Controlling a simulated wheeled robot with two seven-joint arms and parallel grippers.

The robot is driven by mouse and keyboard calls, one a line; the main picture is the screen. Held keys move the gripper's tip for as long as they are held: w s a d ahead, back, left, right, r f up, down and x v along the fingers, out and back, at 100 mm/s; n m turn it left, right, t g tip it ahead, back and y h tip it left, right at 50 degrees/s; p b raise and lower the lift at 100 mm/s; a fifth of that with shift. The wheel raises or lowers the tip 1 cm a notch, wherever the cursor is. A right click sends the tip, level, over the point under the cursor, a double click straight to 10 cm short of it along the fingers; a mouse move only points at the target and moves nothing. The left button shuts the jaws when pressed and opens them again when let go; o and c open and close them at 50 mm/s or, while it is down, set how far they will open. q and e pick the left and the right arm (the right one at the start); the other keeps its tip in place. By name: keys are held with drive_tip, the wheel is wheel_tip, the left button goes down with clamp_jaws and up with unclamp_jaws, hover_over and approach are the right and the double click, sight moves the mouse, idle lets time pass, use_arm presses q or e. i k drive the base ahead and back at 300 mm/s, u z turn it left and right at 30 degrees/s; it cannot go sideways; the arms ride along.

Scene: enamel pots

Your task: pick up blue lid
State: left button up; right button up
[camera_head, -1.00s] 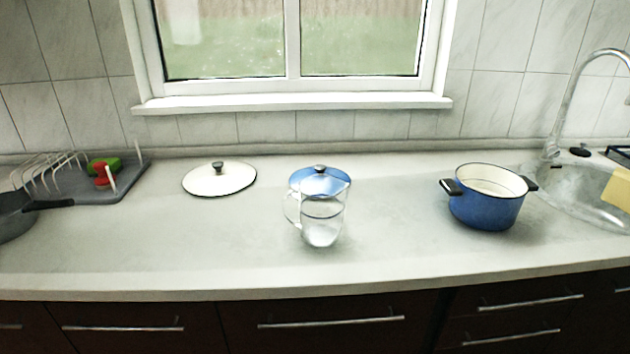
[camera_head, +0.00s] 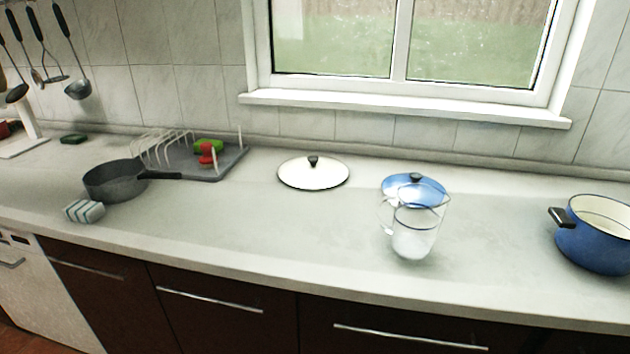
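The blue lid (camera_head: 402,187) lies on the counter under the window, with a dark knob on top. A clear glass jug (camera_head: 413,236) stands just in front of it and overlaps its front right part in the picture. The blue pot (camera_head: 597,245) stands open at the right edge of the view, partly cut off, with a dark handle and a pale inside. Neither of my grippers shows in the head view.
A white lid (camera_head: 314,175) with a dark knob lies left of the blue lid. A grey pan (camera_head: 112,184), a striped sponge (camera_head: 85,211) and a grey dish rack (camera_head: 211,172) holding red and green items are on the left. The counter's front middle is clear.

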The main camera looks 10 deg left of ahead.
sight(390, 186)
drive_tip(key=u, duration=2.95)
drive_tip(key=k, duration=0.95)
drive_tip(key=z, duration=1.6)
